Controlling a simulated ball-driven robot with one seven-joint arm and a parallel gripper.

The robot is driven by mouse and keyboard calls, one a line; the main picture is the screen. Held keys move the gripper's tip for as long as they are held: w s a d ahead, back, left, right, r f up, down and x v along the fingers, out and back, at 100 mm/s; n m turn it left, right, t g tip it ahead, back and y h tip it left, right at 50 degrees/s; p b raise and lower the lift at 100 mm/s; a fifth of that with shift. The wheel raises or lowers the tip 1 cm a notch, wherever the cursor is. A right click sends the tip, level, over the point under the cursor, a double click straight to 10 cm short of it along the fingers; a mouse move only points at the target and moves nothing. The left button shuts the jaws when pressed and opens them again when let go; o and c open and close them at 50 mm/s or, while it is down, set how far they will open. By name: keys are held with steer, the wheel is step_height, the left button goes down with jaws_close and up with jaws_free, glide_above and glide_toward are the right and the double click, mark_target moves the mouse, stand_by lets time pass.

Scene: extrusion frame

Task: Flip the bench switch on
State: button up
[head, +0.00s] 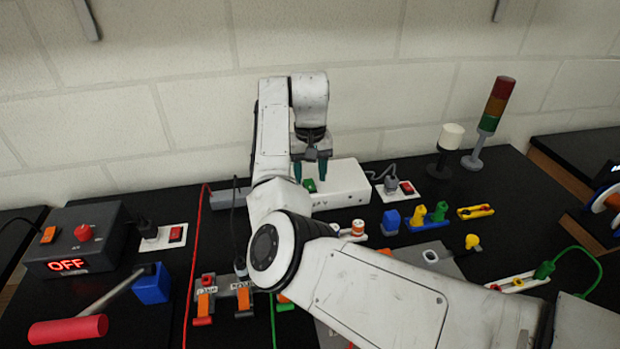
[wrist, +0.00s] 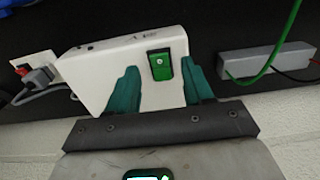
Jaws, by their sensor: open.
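A white box (head: 347,183) stands on the black bench against the wall, and it also shows in the wrist view (wrist: 112,68). A green rocker switch (wrist: 161,66) is set in its face; the head view shows it as a small green patch (head: 310,186). I cannot tell its on or off position. My gripper (head: 310,180) points down over the box, with teal fingers open. In the wrist view, the fingers (wrist: 161,82) lie on either side of the green switch, with nothing held. I cannot tell whether they touch the box.
Red switches sit on white plates left (head: 175,234) and right (head: 406,188) of the box. A dark unit reading OFF (head: 68,265) is at the left. A grey block (head: 229,197) lies beside the white box. A signal tower (head: 489,122) stands at the right.

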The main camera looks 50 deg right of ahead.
mark_target(309, 185)
steer(key=shift+f, duration=1.25)
steer(key=shift+c, duration=0.3)
